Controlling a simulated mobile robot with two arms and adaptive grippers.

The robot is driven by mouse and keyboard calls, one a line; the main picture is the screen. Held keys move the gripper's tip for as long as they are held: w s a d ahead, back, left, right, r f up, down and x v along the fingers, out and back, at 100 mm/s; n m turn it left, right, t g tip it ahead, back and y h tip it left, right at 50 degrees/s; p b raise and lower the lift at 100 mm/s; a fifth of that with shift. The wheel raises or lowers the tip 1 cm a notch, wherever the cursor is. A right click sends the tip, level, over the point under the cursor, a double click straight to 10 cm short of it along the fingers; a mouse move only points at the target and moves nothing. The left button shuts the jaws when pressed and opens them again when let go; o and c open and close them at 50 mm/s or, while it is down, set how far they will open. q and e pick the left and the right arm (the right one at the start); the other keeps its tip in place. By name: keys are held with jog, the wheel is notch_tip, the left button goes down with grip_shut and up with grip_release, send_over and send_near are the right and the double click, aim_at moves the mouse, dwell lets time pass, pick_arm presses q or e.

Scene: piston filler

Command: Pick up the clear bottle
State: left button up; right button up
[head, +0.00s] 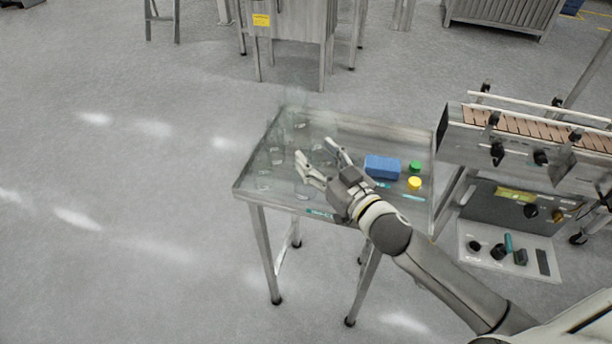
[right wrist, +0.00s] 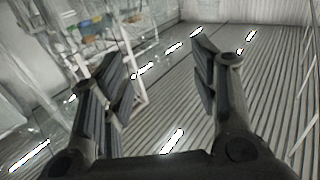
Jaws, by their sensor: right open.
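Several clear bottles, very faint, stand on the left part of the steel table (head: 345,126). One clear bottle (head: 298,118) is at its back left corner, others are along its left side, such as a clear bottle (head: 264,182) near the front left corner. My right gripper (head: 313,148) reaches in over the table, its fingers spread and pointing to the back left. Whether a clear bottle stands between its fingers is hard to tell. In the right wrist view the gripper (right wrist: 162,55) is open with nothing visible held, and clear shapes (right wrist: 62,60) show at the left. My left gripper is out of view.
A blue block (head: 382,167), a green cap (head: 415,166) and a yellow cap (head: 414,183) are on the table right of my gripper. A conveyor (head: 530,128) with a control panel (head: 508,215) stands to the right. The floor left of the table is free.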

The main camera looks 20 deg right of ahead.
aim_at(309, 150)
jog(key=x, duration=0.4)
jog(key=shift+p, duration=0.4)
jog(key=shift+w+a, duration=0.15)
jog(key=shift+w, duration=0.4)
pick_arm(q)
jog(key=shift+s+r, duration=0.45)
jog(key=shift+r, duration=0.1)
pick_arm(e)
jog(key=shift+c, duration=0.3)
jog(key=shift+s+f, duration=0.1)
jog(key=c, duration=1.1)
jog(key=shift+c, duration=0.3)
